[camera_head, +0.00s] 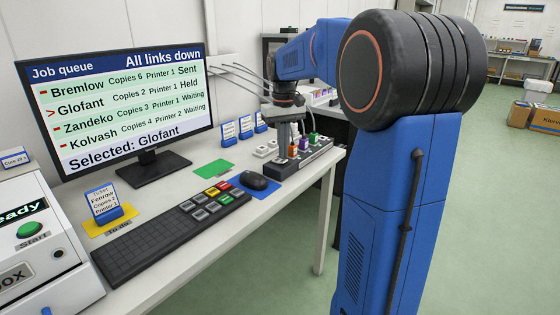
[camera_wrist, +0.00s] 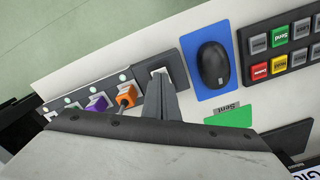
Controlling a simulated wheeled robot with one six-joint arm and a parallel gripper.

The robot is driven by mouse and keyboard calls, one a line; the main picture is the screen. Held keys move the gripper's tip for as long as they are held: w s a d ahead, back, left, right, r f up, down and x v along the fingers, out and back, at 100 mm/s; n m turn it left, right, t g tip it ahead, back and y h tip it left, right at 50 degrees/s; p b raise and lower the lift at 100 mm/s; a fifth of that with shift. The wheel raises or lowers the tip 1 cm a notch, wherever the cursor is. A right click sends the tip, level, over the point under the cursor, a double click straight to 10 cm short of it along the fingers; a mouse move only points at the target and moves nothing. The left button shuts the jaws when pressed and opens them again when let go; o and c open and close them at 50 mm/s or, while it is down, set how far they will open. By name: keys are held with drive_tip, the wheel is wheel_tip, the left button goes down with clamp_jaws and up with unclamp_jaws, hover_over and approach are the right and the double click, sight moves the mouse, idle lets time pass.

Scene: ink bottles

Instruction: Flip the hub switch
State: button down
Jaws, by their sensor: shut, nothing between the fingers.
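The hub (camera_wrist: 186,78) is a long dark strip. It also shows in the head view (camera_head: 318,153), near the desk's right end. At one end of it, a pale grey piece that looks like the switch (camera_wrist: 158,71) is partly hidden by my fingers. My gripper (camera_wrist: 160,80) is shut and empty, its fingertips over or at that piece; I cannot tell if they touch. It hides that end of the hub in the head view (camera_head: 283,153). An orange plug (camera_wrist: 125,94) and a purple plug (camera_wrist: 96,102) sit in the hub beside my fingers. The monitor (camera_head: 120,100) reads "All links down".
A black mouse (camera_wrist: 213,63) on a blue pad (camera_wrist: 203,95) lies close to the hub. A keyboard (camera_head: 150,245) with coloured keys, a green card (camera_head: 213,168) and a white box with a Start button (camera_head: 29,229) share the desk. Small white blocks (camera_head: 266,148) stand behind the hub.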

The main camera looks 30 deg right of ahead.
sight(283, 161)
drive_tip(key=shift+f, duration=0.75)
idle(0.8)
drive_tip(key=shift+r, duration=0.1)
wheel_tip(283, 161, up, 7)
idle(0.9)
idle(0.4)
drive_tip(key=s+a+f+n+t, duration=0.1)
drive_tip(key=s+a+f, duration=0.1)
drive_tip(key=s+a, duration=0.45)
drive_tip(key=s+a+f+t, duration=0.15)
drive_tip(key=s+a, duration=0.25)
drive_tip(key=s, duration=0.5)
drive_tip(key=s+a+f+t, duration=0.1)
drive_tip(key=s+a+f, duration=0.1)
drive_tip(key=s+f, duration=0.4)
drive_tip(key=s+a+f+n+t, duration=0.1)
drive_tip(key=s+a+f, duration=0.2)
drive_tip(key=s+f, duration=0.3)
drive_tip(key=s, duration=0.2)
drive_tip(key=shift+s+a, duration=0.15)
drive_tip(key=shift+s, duration=0.2)
